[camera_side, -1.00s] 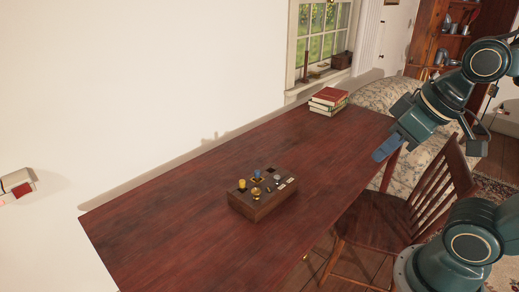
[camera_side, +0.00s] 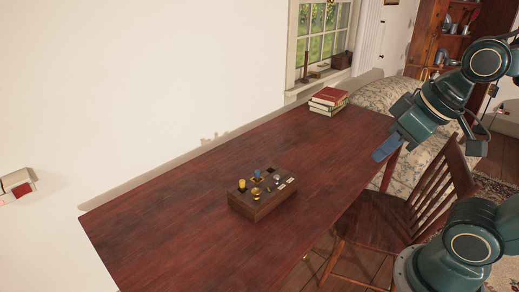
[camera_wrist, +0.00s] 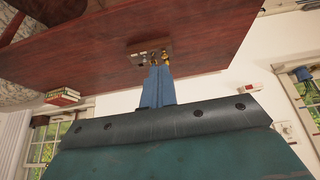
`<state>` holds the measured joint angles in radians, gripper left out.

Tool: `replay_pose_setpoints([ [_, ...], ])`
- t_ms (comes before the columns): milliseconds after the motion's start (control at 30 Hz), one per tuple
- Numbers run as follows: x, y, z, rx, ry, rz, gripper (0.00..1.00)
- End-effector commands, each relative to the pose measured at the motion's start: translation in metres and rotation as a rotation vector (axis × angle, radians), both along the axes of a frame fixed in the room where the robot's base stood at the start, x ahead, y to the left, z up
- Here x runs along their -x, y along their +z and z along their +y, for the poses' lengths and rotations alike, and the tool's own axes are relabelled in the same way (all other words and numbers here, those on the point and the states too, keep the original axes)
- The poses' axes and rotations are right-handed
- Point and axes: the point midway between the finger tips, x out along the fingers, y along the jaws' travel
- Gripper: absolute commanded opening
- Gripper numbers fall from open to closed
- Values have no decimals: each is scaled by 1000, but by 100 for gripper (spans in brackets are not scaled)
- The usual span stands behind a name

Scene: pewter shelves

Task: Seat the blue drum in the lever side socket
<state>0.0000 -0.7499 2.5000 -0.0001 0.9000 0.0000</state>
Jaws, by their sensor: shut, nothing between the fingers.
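The blue drum (camera_side: 257,174) is a small blue piece standing at a yellow-edged spot on top of a dark wooden box (camera_side: 262,208). A yellow piece (camera_side: 242,185) stands left of it. A small brass piece (camera_side: 256,192) is in front and a silvery knob (camera_side: 277,178) is to the right. A dark square opening (camera_side: 270,168) lies behind. I cannot tell which part is the lever or its side socket. My gripper (camera_side: 382,152) is shut and empty, well right of the box and above the table's right side. Its blue fingers (camera_wrist: 157,80) partly cover the box in the wrist view.
The box stands on a long red-brown table (camera_side: 175,225) with wide clear space around it. A stack of books (camera_side: 328,101) sits at the far end. A wooden chair (camera_side: 400,210) stands at the right edge. A white wall runs along the back.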

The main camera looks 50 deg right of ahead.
Motion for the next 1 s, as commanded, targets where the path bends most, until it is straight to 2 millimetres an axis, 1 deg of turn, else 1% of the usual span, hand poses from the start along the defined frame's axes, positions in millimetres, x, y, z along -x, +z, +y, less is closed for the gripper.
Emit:
replay_pose_setpoints([
  [233,0,0,0,0,0,0,0],
  [267,0,0,0,0,0,0,2],
  [400,0,0,0,0,0,0,29],
  [467,0,0,0,0,0,0,41],
  [500,0,0,0,0,0,0,44],
  [833,-1,1,0,-4,-7,1,44],
  [1000,-12,5,0,-34,-57,12,44],
])
